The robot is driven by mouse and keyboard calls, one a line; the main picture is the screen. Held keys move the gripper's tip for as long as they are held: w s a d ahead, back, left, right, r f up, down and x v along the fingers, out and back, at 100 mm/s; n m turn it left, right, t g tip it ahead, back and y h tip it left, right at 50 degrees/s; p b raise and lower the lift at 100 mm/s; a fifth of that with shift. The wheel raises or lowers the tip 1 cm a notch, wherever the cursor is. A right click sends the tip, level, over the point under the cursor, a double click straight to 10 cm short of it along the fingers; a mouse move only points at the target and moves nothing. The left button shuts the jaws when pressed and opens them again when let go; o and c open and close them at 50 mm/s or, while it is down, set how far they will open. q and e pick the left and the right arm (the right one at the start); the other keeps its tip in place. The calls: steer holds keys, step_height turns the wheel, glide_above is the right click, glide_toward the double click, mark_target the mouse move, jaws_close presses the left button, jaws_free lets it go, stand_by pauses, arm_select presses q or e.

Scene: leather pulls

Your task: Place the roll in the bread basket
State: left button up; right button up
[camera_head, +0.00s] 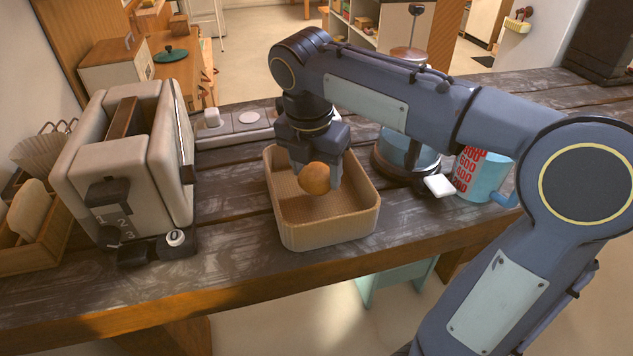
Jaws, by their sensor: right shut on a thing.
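The roll (314,179) is small, round and orange-brown. My right gripper (316,172) points down and is shut on the roll. It holds the roll over the inside of the bread basket (330,232), a tan rectangular basket with raised walls on the dark wooden counter. The roll appears within the basket's rim in the picture; whether it touches the basket floor I cannot tell. My right arm reaches in from the right above the counter. My left gripper is not in view.
A cream toaster (130,165) stands left of the basket, with a wooden holder (35,225) beyond it. A blue measuring cup (482,178) and a glass press (400,150) stand right of the basket. A switch panel (235,125) lies behind. The counter front has free room.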

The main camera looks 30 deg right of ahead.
mark_target(316, 183)
steer(key=shift+w+d+f, duration=0.1)
steer(key=shift+w+f, duration=0.05)
steer(key=shift+f, duration=1.6)
steer(key=shift+f, duration=0.1)
steer(key=o, duration=0.7)
steer(key=shift+o, duration=0.2)
steer(key=r, duration=0.4)
steer(key=a+r+p, duration=0.1)
steer(key=r, duration=0.3)
steer(key=s+r, duration=0.1)
steer(key=r, duration=0.3)
steer(key=shift+a+p, duration=0.25)
steer(key=shift+p, duration=0.1)
